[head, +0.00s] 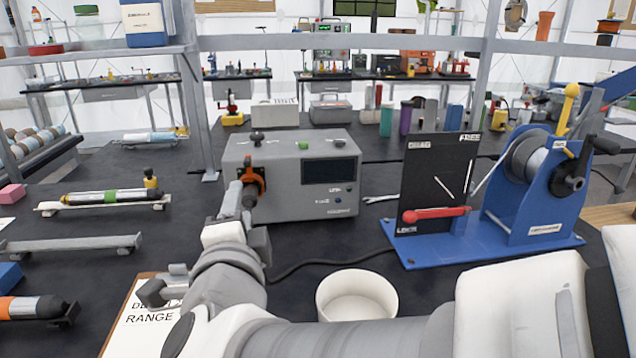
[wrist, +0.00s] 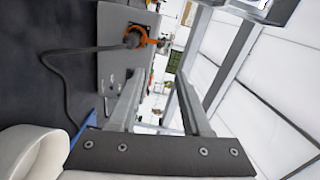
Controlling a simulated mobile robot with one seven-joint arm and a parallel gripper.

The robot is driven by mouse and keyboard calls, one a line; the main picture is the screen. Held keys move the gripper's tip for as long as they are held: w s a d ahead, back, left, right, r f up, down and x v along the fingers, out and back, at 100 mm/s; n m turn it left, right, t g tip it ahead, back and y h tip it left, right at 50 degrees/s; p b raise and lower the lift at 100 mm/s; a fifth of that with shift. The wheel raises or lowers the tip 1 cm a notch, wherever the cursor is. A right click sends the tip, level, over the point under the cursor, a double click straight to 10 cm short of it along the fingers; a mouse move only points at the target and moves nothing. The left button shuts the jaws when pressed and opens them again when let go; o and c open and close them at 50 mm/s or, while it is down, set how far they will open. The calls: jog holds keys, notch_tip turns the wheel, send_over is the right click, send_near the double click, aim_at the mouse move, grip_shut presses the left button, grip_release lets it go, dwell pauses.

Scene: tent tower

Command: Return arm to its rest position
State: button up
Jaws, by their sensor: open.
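My gripper (wrist: 160,75) is open in the wrist view, its two long grey fingers apart with nothing held between them. In the head view my arm reaches from the lower right and bends up towards the left front of a grey instrument box (head: 330,170). An orange and dark connector (head: 253,180) sits at the left of the box's front face. In the wrist view this connector (wrist: 133,37) is on the box, beside and apart from my fingers, with a dark cable trailing from it.
A blue winch stand (head: 540,195) with a black panel and red lever stands on the right. A white bowl (head: 357,292) is close to my arm. A clipboard (head: 125,330) lies partly under the arm. Cylinders on racks lie left; a shelf post (head: 196,110) rises behind.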

jog(key=shift+s+d, duration=0.15)
jog(key=shift+s, duration=0.75)
jog(key=shift+w, duration=0.1)
jog(key=s+d+f+n+g+h, duration=0.1)
jog(key=s+d+f+n+g, duration=0.35)
jog(key=d, duration=0.45)
jog(key=s+d+f+n+g+h, duration=0.1)
jog(key=s+d+f+n+g, duration=0.3)
jog(key=d, duration=0.5)
jog(key=s+d+f+n+g+h, duration=0.1)
jog(key=s+d+f+n+g, duration=0.15)
jog(key=d+n, duration=0.45)
notch_tip(320, 180, up, 20)
jog(key=d+m+p, duration=0.1)
jog(key=d+p, duration=0.1)
jog(key=p, duration=1.8)
jog(key=shift+w+g, duration=0.3)
